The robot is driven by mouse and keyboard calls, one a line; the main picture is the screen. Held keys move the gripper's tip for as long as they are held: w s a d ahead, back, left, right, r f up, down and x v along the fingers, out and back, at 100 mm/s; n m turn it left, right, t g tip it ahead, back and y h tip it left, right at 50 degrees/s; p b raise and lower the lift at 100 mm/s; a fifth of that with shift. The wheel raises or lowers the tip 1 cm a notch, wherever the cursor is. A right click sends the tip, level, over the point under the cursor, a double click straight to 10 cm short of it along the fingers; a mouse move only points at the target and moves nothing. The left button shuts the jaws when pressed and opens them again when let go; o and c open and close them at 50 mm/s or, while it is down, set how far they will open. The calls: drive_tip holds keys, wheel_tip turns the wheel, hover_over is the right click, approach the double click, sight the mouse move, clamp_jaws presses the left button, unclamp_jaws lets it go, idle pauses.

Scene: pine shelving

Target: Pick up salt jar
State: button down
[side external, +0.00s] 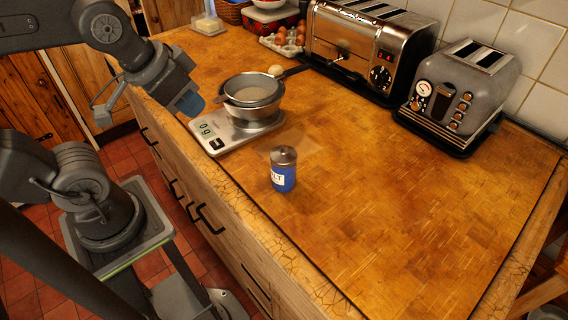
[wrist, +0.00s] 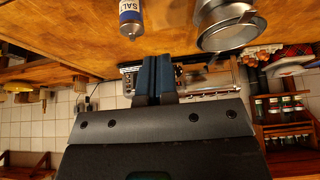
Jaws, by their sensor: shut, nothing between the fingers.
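The salt jar (side external: 284,170) stands upright on the wooden counter, near its front edge. It is blue with a white label and a metal lid. In the wrist view the jar (wrist: 130,15) appears upside down at the top, left of the fingers. My gripper (side external: 190,103) is at the counter's front left, beside the kitchen scale and apart from the jar. In the wrist view my gripper (wrist: 156,72) has its two blue fingers together with nothing between them.
A kitchen scale (side external: 214,143) bears a metal bowl and sieve (side external: 252,90), left of the jar. Two toasters (side external: 365,50) (side external: 458,95) and an egg tray (side external: 283,45) stand at the back. The counter right of the jar is clear (side external: 400,220).

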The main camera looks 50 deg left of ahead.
drive_tip(key=c, duration=1.8)
unclamp_jaws()
drive_tip(key=o, duration=1.6)
